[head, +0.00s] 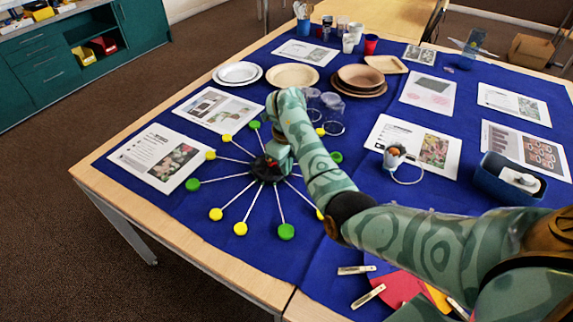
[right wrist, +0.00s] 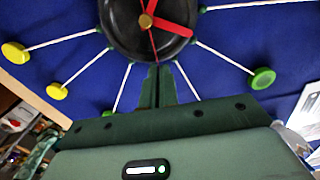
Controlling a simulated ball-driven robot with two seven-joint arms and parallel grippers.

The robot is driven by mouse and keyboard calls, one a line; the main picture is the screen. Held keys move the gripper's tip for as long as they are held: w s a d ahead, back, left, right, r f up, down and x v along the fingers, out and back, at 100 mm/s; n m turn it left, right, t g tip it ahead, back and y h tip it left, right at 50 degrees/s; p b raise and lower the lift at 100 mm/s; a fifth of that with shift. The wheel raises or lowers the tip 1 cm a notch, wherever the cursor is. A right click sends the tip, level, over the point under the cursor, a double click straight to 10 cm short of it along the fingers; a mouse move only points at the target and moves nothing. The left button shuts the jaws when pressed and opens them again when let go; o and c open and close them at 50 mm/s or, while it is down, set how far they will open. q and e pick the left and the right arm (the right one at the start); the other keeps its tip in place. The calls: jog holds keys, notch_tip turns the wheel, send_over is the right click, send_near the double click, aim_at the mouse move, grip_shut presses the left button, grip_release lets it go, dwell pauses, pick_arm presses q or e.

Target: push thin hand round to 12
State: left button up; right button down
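The clock has a black round hub (head: 265,172) with white spokes ending in green and yellow discs, flat on the blue cloth. The hub (right wrist: 120,28) also shows in the right wrist view, with two broad red hands (right wrist: 172,27) and a brass centre. A thin dark red hand (right wrist: 152,42) runs from the centre toward my fingertips. My right gripper (head: 272,160) is over the hub. In the wrist view its fingers (right wrist: 159,70) are together at the hub's rim, by the thin hand's end; whether they touch it I cannot tell. My left gripper is not in view.
Clear cups (head: 332,112), plates (head: 292,76) and brown bowls (head: 360,78) stand behind my right arm. Printed sheets (head: 160,157) lie around the clock. A blue bin (head: 508,180) is at the right. Clothes pegs (head: 368,297) and coloured card lie at the front.

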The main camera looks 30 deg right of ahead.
dwell(0.7)
jog(key=n, duration=0.1)
jog(key=d+n+p, duration=0.1)
jog(key=shift+w+d+r+n, duration=0.1)
jog(key=shift+w+n, duration=0.2)
jog(key=n, duration=0.1)
jog(key=w+d+n, duration=0.1)
jog(key=shift+n+p, duration=0.3)
jog(key=shift+p, duration=0.1)
jog(key=shift+w+d+n, duration=0.35)
jog(key=shift+w+n, duration=0.15)
jog(key=shift+n, duration=0.7)
jog(key=shift+w+d+n, duration=0.15)
jog(key=shift+w+n, duration=0.15)
jog(key=shift+n, duration=0.35)
jog(key=shift+w+d+n, duration=0.1)
jog(key=shift+w+n, duration=0.15)
jog(key=shift+n, duration=0.4)
jog(key=c, duration=1.6)
grip_release()
jog(key=shift+w, duration=0.1)
jog(key=shift+c, duration=0.2)
